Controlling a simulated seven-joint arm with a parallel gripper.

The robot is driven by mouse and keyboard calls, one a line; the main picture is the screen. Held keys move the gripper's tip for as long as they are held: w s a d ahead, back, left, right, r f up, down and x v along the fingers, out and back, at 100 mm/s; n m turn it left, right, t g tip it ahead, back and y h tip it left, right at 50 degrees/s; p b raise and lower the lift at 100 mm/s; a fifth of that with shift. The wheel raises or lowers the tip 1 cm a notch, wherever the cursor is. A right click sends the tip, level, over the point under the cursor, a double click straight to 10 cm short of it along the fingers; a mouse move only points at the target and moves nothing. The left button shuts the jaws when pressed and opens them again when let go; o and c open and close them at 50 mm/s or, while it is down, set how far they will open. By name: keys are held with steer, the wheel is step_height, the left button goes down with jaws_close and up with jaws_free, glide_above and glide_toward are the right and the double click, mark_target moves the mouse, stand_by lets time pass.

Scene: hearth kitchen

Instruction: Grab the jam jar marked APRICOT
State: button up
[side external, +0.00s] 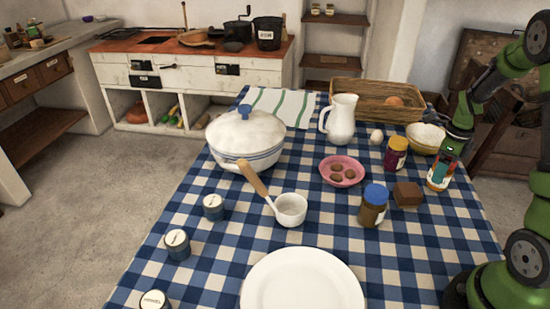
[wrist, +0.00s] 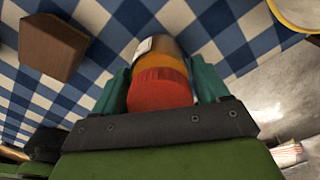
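A jam jar with a red lid (wrist: 161,88) and orange contents stands between the two teal fingers of my gripper (wrist: 160,85) in the wrist view. In the side external view this jar (side external: 436,186) is at the right edge of the table, partly covered by my gripper (side external: 440,170). A pale label shows on it, but its words cannot be read. The fingers lie close along both sides of the jar; whether they press on it cannot be told. A dark red jar with a yellow lid (side external: 396,154) and a brown jar with a blue lid (side external: 373,206) stand to its left.
A brown block (side external: 407,195) sits close by; it also shows in the wrist view (wrist: 50,46). A cream bowl (side external: 426,137) is behind the jar. An egg (side external: 376,137), a pink dish (side external: 341,171) and a white pitcher (side external: 341,119) stand further left.

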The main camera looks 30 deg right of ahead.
steer(key=c, duration=1)
steer(key=shift+r, duration=0.2)
